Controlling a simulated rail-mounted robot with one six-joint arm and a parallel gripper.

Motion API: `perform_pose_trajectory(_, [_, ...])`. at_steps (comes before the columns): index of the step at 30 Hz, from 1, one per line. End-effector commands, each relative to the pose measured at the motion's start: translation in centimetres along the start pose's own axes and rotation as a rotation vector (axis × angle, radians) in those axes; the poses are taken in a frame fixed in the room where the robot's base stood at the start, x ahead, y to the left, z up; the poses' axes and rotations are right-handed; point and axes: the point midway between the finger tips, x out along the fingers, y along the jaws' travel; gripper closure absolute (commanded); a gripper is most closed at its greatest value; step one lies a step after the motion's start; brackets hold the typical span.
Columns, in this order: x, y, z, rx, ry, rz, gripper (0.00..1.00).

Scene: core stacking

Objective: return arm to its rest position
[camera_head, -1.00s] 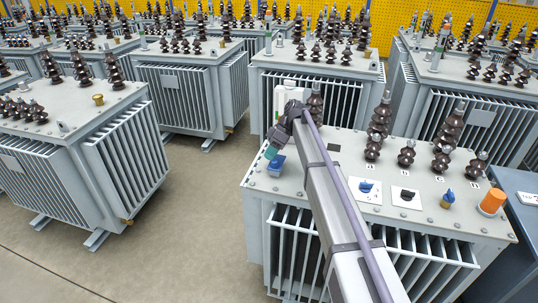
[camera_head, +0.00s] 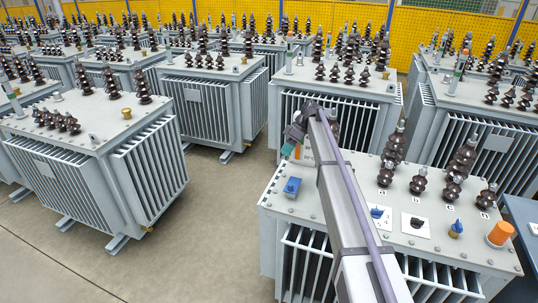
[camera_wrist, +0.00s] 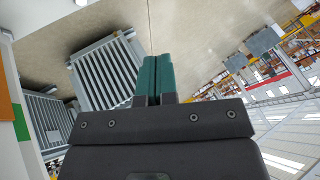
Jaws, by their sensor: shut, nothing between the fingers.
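My gripper (camera_wrist: 155,77) shows in the wrist view as two teal fingers pressed together with nothing between them. In the head view my gripper (camera_head: 290,142) is at the end of my folded arm, above the far left part of the nearest transformer's lid (camera_head: 345,214). It is apart from the blue-handled switch (camera_head: 292,187) on that lid. The wrist view is turned, with transformers on the left and the hall floor and shelving on the right.
The nearest transformer's lid carries brown ribbed bushings (camera_head: 417,180), a blue knob (camera_head: 456,228) and an orange cylinder (camera_head: 499,234). A blue surface (camera_head: 520,222) stands at the right. More transformers (camera_head: 95,150) fill the hall. Bare floor (camera_head: 215,215) lies to the left.

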Motion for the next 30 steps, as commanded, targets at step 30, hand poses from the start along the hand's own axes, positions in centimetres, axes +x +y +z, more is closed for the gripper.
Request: perform_pose_trajectory(30, [9.6,-34.2,24.1,1.245,-0.099,0.689,1.0])
